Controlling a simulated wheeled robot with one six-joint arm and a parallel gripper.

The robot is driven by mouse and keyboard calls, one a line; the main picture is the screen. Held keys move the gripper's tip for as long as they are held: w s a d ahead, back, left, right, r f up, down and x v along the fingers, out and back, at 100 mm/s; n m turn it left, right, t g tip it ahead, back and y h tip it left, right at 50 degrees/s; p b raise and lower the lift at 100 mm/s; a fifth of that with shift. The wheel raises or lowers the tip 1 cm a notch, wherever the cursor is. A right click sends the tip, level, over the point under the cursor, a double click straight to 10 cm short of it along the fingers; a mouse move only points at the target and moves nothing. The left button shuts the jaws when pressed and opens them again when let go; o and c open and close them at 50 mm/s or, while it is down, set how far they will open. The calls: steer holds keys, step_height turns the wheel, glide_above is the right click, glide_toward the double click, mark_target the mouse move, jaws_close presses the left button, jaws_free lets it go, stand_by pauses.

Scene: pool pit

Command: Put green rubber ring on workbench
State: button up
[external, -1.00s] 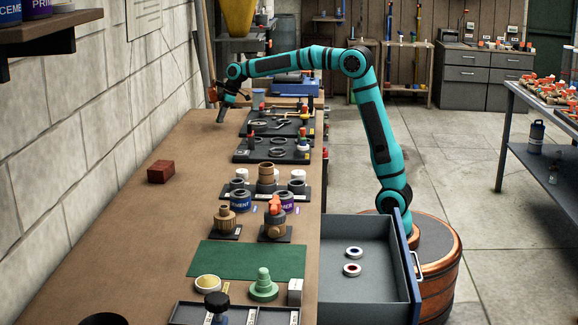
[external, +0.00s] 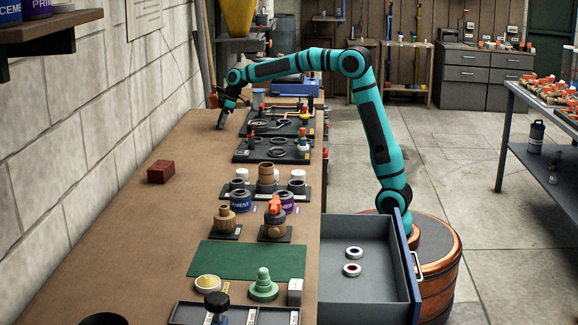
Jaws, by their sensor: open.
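The workbench (external: 140,240) is the long brown bench running along the block wall in the external view. My gripper (external: 221,125) is open and points down at the bench's far left part, close to its top; I cannot tell whether it touches. I cannot make out a green rubber ring. Any small ring near the fingertips is too small to see or hidden. Two rings, one with a blue centre (external: 354,252) and one with a red centre (external: 352,269), lie in the open drawer (external: 335,295).
Dark trays with rings and tools (external: 272,150) stand right of my gripper. Nearer are cans, fittings, a green mat (external: 246,260) and a green stepped cone (external: 263,285). A red brick (external: 161,171) sits at the left. The bench's left strip is mostly clear.

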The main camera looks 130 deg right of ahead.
steer(key=v, duration=1.2)
steer(key=shift+r, duration=0.15)
